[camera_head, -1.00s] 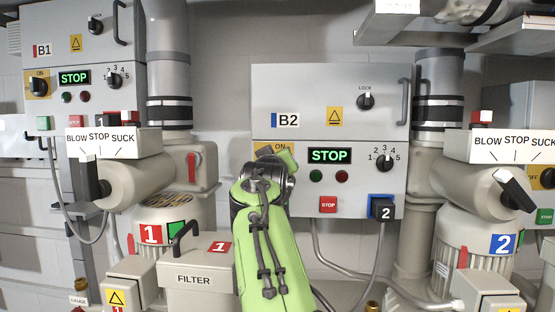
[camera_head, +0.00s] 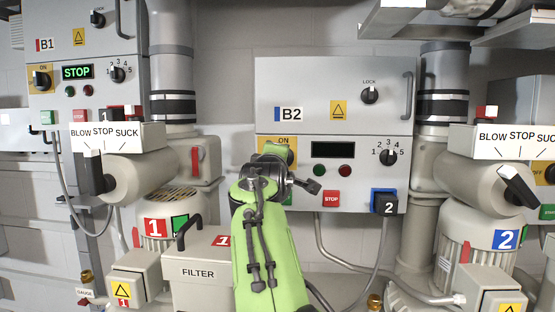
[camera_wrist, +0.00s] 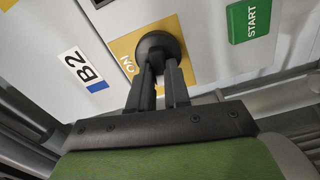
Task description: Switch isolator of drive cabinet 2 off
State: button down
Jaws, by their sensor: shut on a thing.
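Drive cabinet B2 (camera_head: 330,90) is the grey box in the middle of the head view. Its isolator has a yellow plate (camera_head: 285,141) marked ON, mostly hidden behind my green arm. In the wrist view, the round black isolator knob (camera_wrist: 158,44) sits on that yellow plate (camera_wrist: 124,50), beside the B2 label (camera_wrist: 83,69). My gripper (camera_wrist: 160,72) is shut on the knob, with a finger on each side of its grip. The cabinet's display (camera_head: 333,149) is dark. My arm hides the knob and fingertips in the head view.
The green START button (camera_wrist: 248,18) is close to the knob. Cabinet B1 (camera_head: 85,55) at left shows a lit STOP. A filter box (camera_head: 200,273) stands below.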

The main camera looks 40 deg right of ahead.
jog(key=shift+f+n, duration=0.15)
jog(key=shift+n, duration=0.85)
jog(key=c, duration=1.1)
grip_release()
jog(key=b+v, duration=0.5)
jog(key=v, duration=1)
jog(key=shift+s+a, duration=0.15)
jog(key=shift+a, duration=0.25)
